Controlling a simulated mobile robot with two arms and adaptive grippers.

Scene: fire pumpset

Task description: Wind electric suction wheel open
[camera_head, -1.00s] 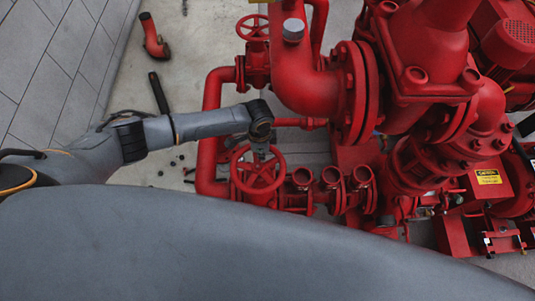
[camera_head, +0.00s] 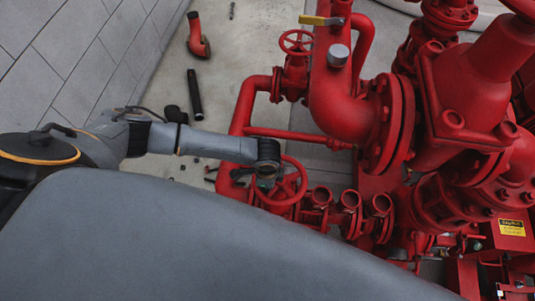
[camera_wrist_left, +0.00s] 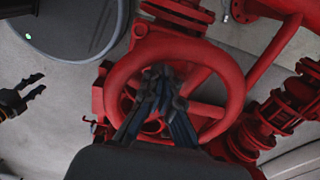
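A red handwheel (camera_head: 303,192) sits low on the red pipework in the head view, partly hidden by my left gripper and my grey body. In the left wrist view the same wheel (camera_wrist_left: 117,72) fills the middle, its rim and spokes facing the camera. My left gripper (camera_head: 268,182) is at the wheel in the head view. In the wrist view the left fingers (camera_wrist_left: 160,82) converge inside the rim over the hub and spokes; contact is not clear. My right gripper (camera_wrist_left: 40,84) shows at the left edge of the wrist view, its fingers apart and empty, away from the wheel.
A second red handwheel (camera_head: 296,42) stands farther up, near a yellow lever (camera_head: 320,20). Large red pipes (camera_head: 345,105) and flanges crowd the right. A red elbow (camera_head: 198,40) and a black tube (camera_head: 195,95) lie on the floor by the tiled wall. Open floor shows between them and the pipes.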

